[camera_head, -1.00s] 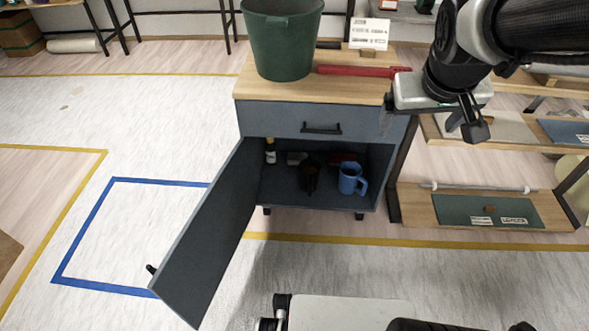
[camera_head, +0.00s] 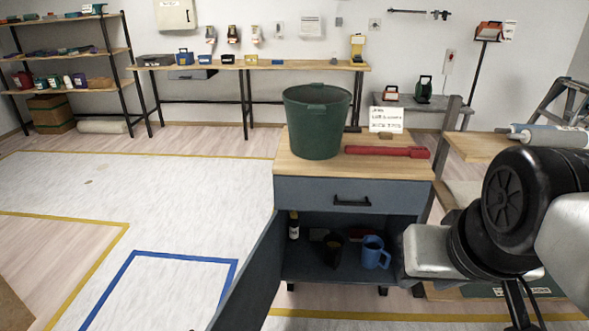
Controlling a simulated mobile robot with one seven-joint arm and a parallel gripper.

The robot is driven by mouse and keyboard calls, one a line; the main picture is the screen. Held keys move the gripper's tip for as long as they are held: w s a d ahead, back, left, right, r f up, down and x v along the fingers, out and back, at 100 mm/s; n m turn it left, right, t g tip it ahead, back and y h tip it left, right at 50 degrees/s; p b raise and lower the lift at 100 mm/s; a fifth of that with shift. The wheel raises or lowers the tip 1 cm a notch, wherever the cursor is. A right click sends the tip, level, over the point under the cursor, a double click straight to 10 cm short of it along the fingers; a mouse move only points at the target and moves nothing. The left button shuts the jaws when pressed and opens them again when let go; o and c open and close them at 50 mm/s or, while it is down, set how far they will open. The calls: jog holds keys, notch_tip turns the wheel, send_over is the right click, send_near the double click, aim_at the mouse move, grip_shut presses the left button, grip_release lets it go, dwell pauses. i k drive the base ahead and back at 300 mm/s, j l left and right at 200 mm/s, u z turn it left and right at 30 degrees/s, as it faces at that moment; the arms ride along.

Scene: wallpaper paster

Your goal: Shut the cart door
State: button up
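The cart (camera_head: 310,191) is a grey-blue cabinet with a wooden top, a closed drawer with a black handle (camera_head: 352,201), and an open compartment below. The cart door (camera_head: 252,281) is hinged at the left side and stands wide open, swung out toward me. Its lower part and its handle are cut off by the bottom edge. My gripper (camera_head: 520,303) is at the lower right, to the right of the cart and far from the door. Its fingers are partly out of view, so its opening does not show.
A blue mug (camera_head: 374,252) and a dark cup (camera_head: 333,247) stand inside the compartment beside a small bottle (camera_head: 294,227). A green bucket (camera_head: 317,122) and a red tool (camera_head: 388,152) are on top. The floor left of the door is free. A workbench (camera_head: 262,65) stands behind.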

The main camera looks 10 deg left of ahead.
aim_at(245, 306)
jog(key=k+j+z, duration=0.15)
jog(key=k+j, duration=0.15)
jog(key=j, duration=0.15)
jog(key=k+j+z, duration=0.1)
jog(key=k+j, duration=0.2)
jog(key=j, duration=0.15)
jog(key=k+j+z, duration=0.1)
jog(key=j, duration=0.25)
jog(key=k+j+z, duration=0.1)
jog(key=j, duration=0.25)
jog(key=k+j+z, duration=0.1)
jog(key=k+j, duration=0.15)
jog(key=j+z, duration=0.15)
jog(key=j, duration=0.4)
jog(key=k+j+z, duration=0.1)
jog(key=j, duration=0.5)
jog(key=j+z, duration=0.15)
jog(key=j, duration=0.65)
jog(key=i+j+z, duration=0.15)
